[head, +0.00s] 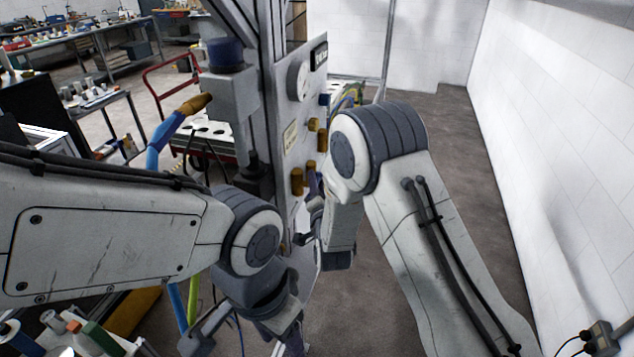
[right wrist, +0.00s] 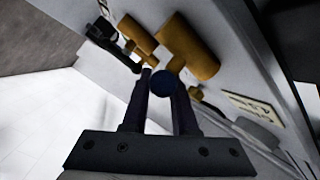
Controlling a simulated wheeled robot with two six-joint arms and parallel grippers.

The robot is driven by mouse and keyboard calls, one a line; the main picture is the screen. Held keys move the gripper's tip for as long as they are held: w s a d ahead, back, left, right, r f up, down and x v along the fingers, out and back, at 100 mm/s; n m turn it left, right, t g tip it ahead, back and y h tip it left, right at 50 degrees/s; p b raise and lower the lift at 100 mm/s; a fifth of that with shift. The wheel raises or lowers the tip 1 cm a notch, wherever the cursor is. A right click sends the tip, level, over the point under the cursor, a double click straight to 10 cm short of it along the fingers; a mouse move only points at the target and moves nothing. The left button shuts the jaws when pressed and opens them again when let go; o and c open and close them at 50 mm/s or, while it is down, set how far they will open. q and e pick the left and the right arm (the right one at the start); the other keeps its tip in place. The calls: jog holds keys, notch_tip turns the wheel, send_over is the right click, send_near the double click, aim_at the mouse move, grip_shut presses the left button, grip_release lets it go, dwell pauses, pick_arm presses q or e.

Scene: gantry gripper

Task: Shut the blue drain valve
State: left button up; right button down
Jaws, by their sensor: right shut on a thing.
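In the right wrist view, a dark blue round knob (right wrist: 163,82), which I take to be the drain valve's handle, sits between the fingertips of my right gripper (right wrist: 161,90). The gripper is shut on it. Brass fittings (right wrist: 188,45) on the panel stand just beyond the knob. In the head view my right gripper (head: 312,212) is at the panel's lower part, below the brass fittings (head: 297,182). The knob is hidden there by my gripper and arm. My left gripper (head: 245,338) is low at the bottom, away from the panel; whether its jaws are open is unclear.
The upright panel (head: 288,112) carries a round gauge (head: 300,80) and a small blue part (head: 325,99) higher up. A blue hose (head: 163,137) with a brass end hangs left of it. A white wall (head: 555,130) stands at the right, with open floor between.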

jog(key=shift+m+g+p, duration=0.35)
jog(key=shift+m+g, duration=0.05)
jog(key=shift+g, duration=0.6)
jog(key=shift+f+m+g, duration=0.25)
jog(key=shift+m+g, duration=0.05)
jog(key=shift+g, duration=0.5)
jog(key=c, duration=0.8)
grip_release()
jog(key=shift+b+v, duration=1.65)
jog(key=shift+v, duration=3.6)
jog(key=shift+a, duration=0.1)
